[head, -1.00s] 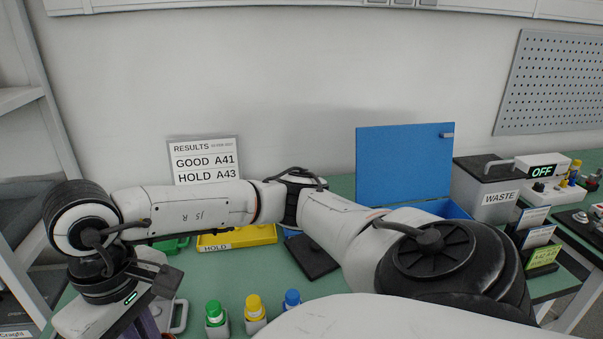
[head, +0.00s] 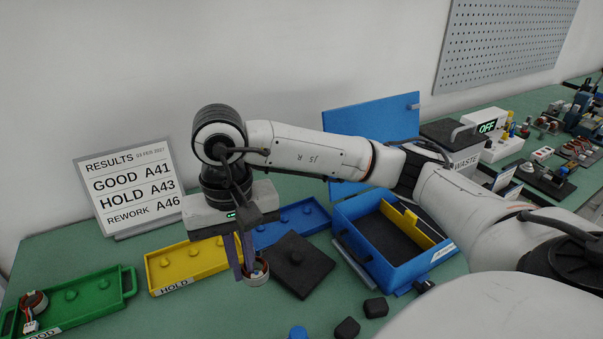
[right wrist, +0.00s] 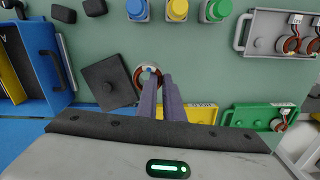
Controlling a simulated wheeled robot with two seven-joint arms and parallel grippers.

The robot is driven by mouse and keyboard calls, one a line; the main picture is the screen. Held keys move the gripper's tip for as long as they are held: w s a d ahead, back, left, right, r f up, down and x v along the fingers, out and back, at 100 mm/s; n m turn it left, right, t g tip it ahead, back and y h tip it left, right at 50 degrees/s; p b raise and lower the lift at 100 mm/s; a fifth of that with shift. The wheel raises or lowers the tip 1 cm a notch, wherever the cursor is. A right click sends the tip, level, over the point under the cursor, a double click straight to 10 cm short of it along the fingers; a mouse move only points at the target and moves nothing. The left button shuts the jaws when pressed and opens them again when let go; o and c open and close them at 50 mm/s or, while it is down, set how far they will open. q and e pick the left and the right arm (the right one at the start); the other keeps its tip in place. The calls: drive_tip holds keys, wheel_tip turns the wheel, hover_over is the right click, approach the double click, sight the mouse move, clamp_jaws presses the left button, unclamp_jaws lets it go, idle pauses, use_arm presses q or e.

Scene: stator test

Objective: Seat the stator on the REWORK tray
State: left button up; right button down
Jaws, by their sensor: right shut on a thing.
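The stator (head: 257,273), a short ring with copper-coloured windings, is at the tips of my right gripper (head: 246,262). The right gripper is shut on it, the purple fingers pointing down. It also shows between the fingers in the right wrist view (right wrist: 147,77). It appears held above the bench, beside a dark square plate (head: 303,265); the exact height is unclear. The blue tray (head: 297,223) with pegs lies behind, partly hidden by my wrist; I can read no label on it. The results sign (head: 128,187) reads REWORK A46. My left gripper is not in view.
A yellow HOLD tray (head: 170,277) and a green GOOD tray (head: 95,297) holding another stator (head: 35,303) lie left. A blue bin (head: 400,270) stands right, with small black blocks (head: 375,307) in front. A grey tray (right wrist: 280,18) holds stators.

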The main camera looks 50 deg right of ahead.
drive_tip(key=w+d+f+m, duration=0.2)
drive_tip(key=w+d+m, duration=0.65)
drive_tip(key=m, duration=0.65)
drive_tip(key=w+d+f+m, duration=0.1)
drive_tip(key=w+d+m, duration=0.4)
drive_tip(key=d+m, duration=0.75)
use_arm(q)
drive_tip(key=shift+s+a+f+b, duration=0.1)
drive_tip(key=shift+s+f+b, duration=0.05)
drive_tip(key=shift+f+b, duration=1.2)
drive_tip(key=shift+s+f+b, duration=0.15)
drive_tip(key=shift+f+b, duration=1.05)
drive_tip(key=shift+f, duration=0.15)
use_arm(e)
drive_tip(key=shift+w+d+f+m, duration=0.1)
drive_tip(key=shift+d+f+m, duration=0.7)
drive_tip(key=shift+m, duration=0.6)
drive_tip(key=shift+w+d+f+m, duration=0.1)
drive_tip(key=shift+d+f+m, duration=0.35)
drive_tip(key=shift+f+m, duration=0.85)
drive_tip(key=shift+d+f+m, duration=0.65)
drive_tip(key=shift+f+m, duration=0.1)
drive_tip(key=shift+m, duration=0.8)
drive_tip(key=shift+f, duration=0.1)
